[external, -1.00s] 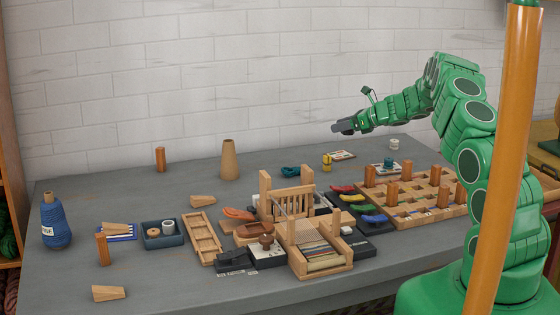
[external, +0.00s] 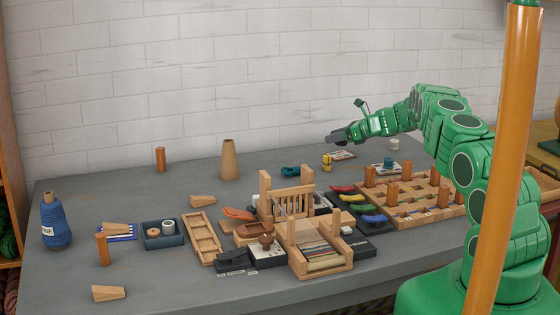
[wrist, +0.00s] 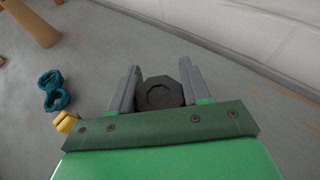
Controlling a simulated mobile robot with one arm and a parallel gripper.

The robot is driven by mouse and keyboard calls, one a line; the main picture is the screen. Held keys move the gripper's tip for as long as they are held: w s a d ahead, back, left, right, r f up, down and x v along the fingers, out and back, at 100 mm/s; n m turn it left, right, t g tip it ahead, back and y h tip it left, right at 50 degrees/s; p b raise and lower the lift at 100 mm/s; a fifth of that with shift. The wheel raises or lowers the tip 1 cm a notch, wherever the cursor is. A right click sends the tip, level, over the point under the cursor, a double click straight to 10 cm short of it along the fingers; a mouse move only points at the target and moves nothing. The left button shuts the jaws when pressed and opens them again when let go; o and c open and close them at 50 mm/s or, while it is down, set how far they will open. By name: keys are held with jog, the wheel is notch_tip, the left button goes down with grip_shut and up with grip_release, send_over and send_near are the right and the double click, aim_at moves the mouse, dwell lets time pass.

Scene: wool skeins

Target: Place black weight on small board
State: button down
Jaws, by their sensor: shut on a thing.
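My gripper (external: 334,137) is in the air above the back of the table, over the area left of a small flat board (external: 346,155). In the wrist view my gripper (wrist: 160,90) has its two grey fingers closed on the sides of the black weight (wrist: 163,98), a dark faceted disc. In the external view the weight is too small and dark to tell from the fingers. Another small board (external: 374,168) lies to the right with a teal item on it. Which of these is the task's board I cannot tell.
A yellow item (external: 327,162) and a teal skein (external: 290,171) lie below my gripper. A tall tan cone (external: 228,160) stands to the left. A wooden loom (external: 320,247) and a peg rack (external: 425,208) fill the front. The table's back left is mostly clear.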

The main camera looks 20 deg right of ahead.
aim_at(339, 144)
jog(key=shift+w, duration=0.1)
jog(key=shift+w+f, duration=0.2)
jog(key=shift+f, duration=1.6)
jog(key=shift+f, duration=0.15)
jog(key=c, duration=0.5)
grip_release()
jog(key=shift+v, duration=6)
